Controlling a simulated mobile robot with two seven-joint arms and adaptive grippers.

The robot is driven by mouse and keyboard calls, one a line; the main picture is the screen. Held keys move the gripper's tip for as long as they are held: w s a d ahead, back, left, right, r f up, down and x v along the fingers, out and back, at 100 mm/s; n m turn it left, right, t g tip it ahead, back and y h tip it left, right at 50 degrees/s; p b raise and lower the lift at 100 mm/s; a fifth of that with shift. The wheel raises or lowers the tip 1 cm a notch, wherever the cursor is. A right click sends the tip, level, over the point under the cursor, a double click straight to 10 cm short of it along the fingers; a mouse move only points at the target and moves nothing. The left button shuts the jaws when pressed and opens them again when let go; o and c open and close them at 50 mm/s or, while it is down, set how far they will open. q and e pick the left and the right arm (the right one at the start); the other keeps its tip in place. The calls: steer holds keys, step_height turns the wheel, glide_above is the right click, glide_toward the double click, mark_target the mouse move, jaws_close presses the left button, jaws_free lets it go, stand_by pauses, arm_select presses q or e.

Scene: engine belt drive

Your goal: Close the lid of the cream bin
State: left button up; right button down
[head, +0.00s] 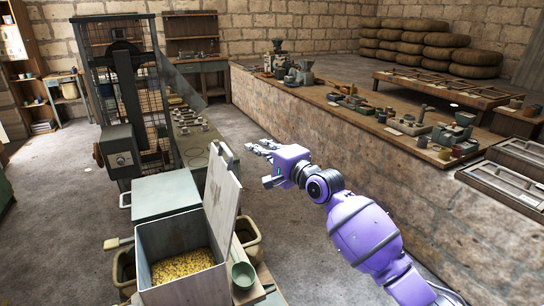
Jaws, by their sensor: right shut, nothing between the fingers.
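The cream bin (178,238) stands at the lower left of the head view, partly cut by the bottom edge. It is open and holds a layer of yellow grain-like material. Its lid (220,203) stands raised, nearly upright, along the bin's right side. My right gripper (258,148), on the purple arm from the lower right, is shut and empty. In the picture it is up and to the right of the lid's top edge, with a gap between them. My left gripper is not in view.
A closed greenish bin (165,194) stands just behind the cream bin. A green bowl (243,275) sits right of it. A dark caged machine (120,90) rises behind. A stone wall ledge (340,130) with small parts runs along the right. Open floor (50,230) lies to the left.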

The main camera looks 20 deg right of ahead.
steer(key=a+p, duration=0.1)
steer(key=a, duration=0.3)
steer(key=shift+s+r, duration=0.1)
steer(key=shift+s, duration=0.05)
